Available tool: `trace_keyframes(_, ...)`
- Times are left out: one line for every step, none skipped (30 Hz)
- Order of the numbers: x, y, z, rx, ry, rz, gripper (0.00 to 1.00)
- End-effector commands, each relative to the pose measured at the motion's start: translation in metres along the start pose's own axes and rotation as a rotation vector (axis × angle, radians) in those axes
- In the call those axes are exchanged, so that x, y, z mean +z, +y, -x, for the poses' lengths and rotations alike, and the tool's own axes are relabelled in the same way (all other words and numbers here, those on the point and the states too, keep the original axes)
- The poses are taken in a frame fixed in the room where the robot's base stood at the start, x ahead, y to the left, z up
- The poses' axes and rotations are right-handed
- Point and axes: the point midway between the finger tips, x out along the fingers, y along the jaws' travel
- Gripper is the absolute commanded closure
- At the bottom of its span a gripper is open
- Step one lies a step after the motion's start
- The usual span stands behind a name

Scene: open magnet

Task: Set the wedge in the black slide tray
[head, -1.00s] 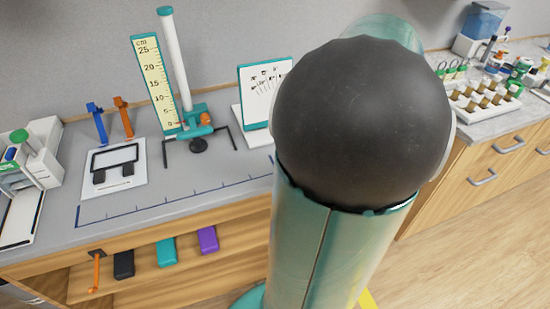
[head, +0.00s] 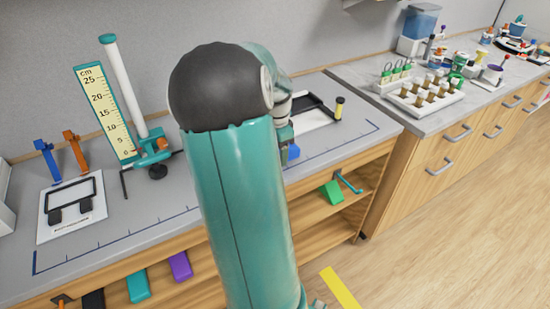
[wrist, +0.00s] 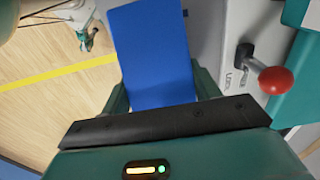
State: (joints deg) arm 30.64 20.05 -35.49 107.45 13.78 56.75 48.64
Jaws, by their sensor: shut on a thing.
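My gripper (wrist: 160,92) is shut on a blue wedge (wrist: 155,50), a flat-faced block that stands out between the fingers in the wrist view. In the head view a small part of the blue wedge (head: 293,152) shows beside my arm, over the bench's front part; my arm hides the rest and most of the gripper. A black tray frame (head: 312,103) lies on a white board at the right end of the bench, partly behind my arm. I cannot tell whether the wedge touches anything below it.
A red-knobbed lever (wrist: 275,80) is close at right in the wrist view. A ruler stand (head: 105,112) and another black-framed board (head: 72,205) are left. A green wedge (head: 332,192) sits on the shelf below. Floor at right is clear.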

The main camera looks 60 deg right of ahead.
Motion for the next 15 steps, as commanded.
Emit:
trace_keyframes(0.001,-0.004,-0.005,0.003,0.000,0.001,0.64)
trace_keyframes(0.002,-0.007,-0.009,0.003,0.000,0.001,0.64)
trace_keyframes(0.002,-0.005,-0.016,0.004,0.000,0.000,0.64)
trace_keyframes(0.002,-0.005,-0.021,0.004,-0.001,0.001,0.64)
trace_keyframes(0.002,-0.005,-0.026,0.003,-0.001,0.001,0.64)
trace_keyframes(0.002,-0.005,-0.031,0.002,0.000,0.001,0.64)
trace_keyframes(0.002,-0.005,-0.034,0.002,0.000,0.000,0.64)
trace_keyframes(0.002,-0.005,-0.036,0.002,0.000,0.000,0.64)
trace_keyframes(0.002,-0.005,-0.036,0.001,0.000,0.001,0.64)
trace_keyframes(0.002,-0.005,-0.036,0.000,0.000,0.001,0.64)
trace_keyframes(0.002,-0.005,-0.036,0.000,0.000,0.001,0.64)
trace_keyframes(0.002,-0.005,-0.036,0.000,0.000,0.001,0.64)
trace_keyframes(0.002,-0.005,-0.036,0.000,0.000,0.001,0.64)
trace_keyframes(0.002,-0.005,-0.036,0.000,0.000,0.001,0.64)
trace_keyframes(0.002,-0.005,-0.036,0.000,0.000,0.001,0.64)
